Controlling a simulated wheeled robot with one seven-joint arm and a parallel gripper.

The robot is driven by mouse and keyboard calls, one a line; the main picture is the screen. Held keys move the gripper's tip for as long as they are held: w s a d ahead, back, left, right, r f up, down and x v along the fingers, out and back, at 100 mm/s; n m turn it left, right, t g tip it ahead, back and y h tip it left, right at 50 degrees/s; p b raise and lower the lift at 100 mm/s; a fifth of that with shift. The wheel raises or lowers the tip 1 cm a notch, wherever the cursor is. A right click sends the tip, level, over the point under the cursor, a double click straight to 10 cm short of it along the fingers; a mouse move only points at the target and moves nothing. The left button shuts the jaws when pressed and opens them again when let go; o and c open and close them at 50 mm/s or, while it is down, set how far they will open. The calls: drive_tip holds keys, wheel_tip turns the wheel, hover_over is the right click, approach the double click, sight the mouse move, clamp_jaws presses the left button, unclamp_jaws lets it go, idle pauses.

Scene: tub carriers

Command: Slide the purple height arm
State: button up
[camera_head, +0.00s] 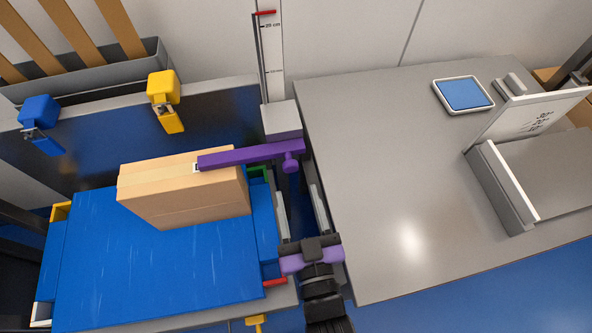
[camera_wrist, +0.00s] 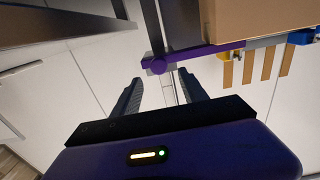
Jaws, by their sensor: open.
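The purple height arm (camera_head: 245,154) reaches left from a grey block at the foot of the upright scale (camera_head: 271,55). Its left end lies over the top of the cardboard box (camera_head: 190,190); I cannot tell whether it touches. A round purple knob (camera_head: 291,161) hangs at its right end. In the wrist view the arm (camera_wrist: 205,53) runs to the right toward the box (camera_wrist: 255,20), and its knob (camera_wrist: 158,66) is just beyond my fingertips. My gripper (camera_head: 299,200) is open and empty, its fingers (camera_wrist: 160,84) pointing toward the knob from the near side.
The box sits on a blue tub (camera_head: 150,270). A grey worktop (camera_head: 400,180) with a blue-screened pad (camera_head: 464,94) stands to the right. A yellow clip (camera_head: 163,88) and a blue clip (camera_head: 39,112) are behind. My gripper is in the narrow gap between tub and worktop.

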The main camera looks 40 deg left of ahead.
sight(291, 169)
drive_tip(key=x, duration=0.6)
drive_tip(key=shift+w+a, duration=0.2)
drive_tip(key=shift+w, duration=0.1)
clamp_jaws()
idle(1.2)
